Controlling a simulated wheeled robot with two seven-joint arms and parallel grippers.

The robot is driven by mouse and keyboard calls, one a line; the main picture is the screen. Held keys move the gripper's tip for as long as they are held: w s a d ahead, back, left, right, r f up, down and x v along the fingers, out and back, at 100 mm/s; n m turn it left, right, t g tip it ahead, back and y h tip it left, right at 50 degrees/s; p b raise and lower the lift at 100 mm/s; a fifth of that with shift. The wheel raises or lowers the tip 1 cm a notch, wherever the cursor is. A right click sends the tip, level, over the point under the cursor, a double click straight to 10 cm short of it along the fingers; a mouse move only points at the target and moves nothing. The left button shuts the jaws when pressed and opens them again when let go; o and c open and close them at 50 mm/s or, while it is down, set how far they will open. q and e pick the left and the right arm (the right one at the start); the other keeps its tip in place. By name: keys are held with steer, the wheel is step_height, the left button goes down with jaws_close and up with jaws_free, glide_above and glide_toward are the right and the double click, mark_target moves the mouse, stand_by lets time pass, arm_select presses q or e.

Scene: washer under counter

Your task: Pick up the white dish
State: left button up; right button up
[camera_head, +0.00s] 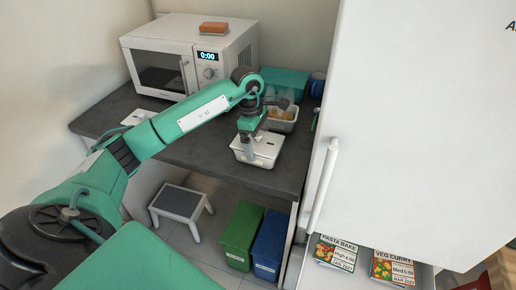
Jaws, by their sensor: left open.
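A white rectangular dish (268,161) sits on the dark counter near its front edge, and its top looks pale and closed. My left gripper (250,143) points down over the left part of this dish, with open jaws. It hides part of the dish's back left side. I cannot tell whether the fingers touch it. Behind it stands another pale container (287,126) with brownish contents, partly hidden by my left wrist. My right gripper is not in view.
A microwave (160,62) with an orange-brown block (214,28) on top stands at the back left. A teal box (290,82) is behind the containers. A tall white door with a handle (323,185) closes off the right. A stool (180,202) and green and blue bins are below.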

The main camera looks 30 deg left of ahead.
arm_select(q)
steer(key=shift+d+f, duration=0.1)
steer(key=shift+f, duration=0.55)
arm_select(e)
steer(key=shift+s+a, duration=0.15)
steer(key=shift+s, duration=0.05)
arm_select(q)
steer(key=shift+c, duration=1.4)
steer(key=shift+r, duration=0.1)
steer(key=shift+r, duration=0.45)
step_height(320, 180, up, 12)
steer(key=shift+w+f+b, duration=0.1)
steer(key=shift+f+b, duration=0.15)
steer(key=shift+b, duration=0.8)
step_height(320, 180, up, 8)
steer(key=shift+f, duration=0.25)
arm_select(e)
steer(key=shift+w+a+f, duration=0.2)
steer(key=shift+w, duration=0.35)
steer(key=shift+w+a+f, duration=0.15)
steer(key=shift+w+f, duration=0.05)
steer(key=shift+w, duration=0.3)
